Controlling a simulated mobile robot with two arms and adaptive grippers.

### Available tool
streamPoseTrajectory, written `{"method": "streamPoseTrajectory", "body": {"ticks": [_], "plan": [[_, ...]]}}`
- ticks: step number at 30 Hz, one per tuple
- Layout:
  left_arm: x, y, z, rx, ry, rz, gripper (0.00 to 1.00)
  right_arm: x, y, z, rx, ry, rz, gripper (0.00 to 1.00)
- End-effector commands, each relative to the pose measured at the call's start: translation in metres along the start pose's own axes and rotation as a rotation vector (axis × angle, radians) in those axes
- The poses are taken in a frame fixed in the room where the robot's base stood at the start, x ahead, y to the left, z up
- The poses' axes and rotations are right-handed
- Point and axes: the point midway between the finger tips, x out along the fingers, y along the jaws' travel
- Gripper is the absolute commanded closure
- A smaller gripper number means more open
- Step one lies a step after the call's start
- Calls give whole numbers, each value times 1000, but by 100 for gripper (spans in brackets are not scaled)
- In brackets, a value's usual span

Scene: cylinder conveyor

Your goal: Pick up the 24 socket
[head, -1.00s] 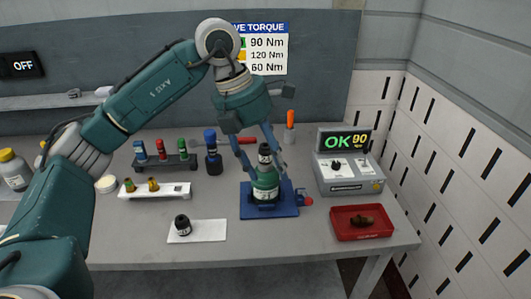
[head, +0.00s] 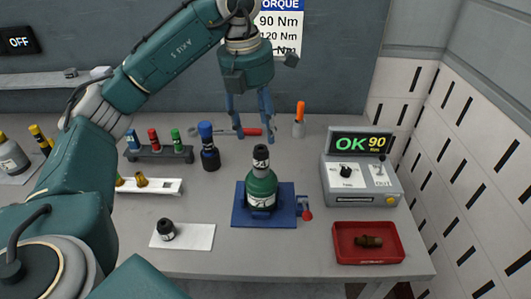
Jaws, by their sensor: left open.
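My left gripper (head: 254,136) is open and empty, above and behind the green cylinder (head: 261,190). That cylinder stands upright on a blue fixture plate (head: 236,218), with a black labelled socket-like piece (head: 261,157) on its top. The gripper's fingers appear apart from both. Another small black socket (head: 166,230) with a pale label stands on a white mat (head: 198,240) at the front left of the bench. The labels on both black pieces are too small to read surely, so I cannot tell which is the 24 socket. My right gripper is not in view.
A dark rack (head: 160,155) holds several coloured pieces, with a blue-topped tool (head: 208,147) beside it. A controller (head: 360,178) showing OK 90 stands at right, behind a red tray (head: 340,256) holding a brown part.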

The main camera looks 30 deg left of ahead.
Motion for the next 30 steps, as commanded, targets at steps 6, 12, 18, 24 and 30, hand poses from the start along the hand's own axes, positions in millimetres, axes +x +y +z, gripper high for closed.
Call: {"method": "streamPoseTrajectory", "body": {"ticks": [6,12,18,24,30], "plan": [[26,0,0,0,1,0,47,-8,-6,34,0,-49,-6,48],[43,2,1,0,4,0,47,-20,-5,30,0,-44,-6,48],[73,4,2,0,2,0,47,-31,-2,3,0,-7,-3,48],[82,3,2,1,-1,0,47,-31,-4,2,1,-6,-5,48],[82,3,2,1,-2,0,61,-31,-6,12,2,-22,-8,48]]}}
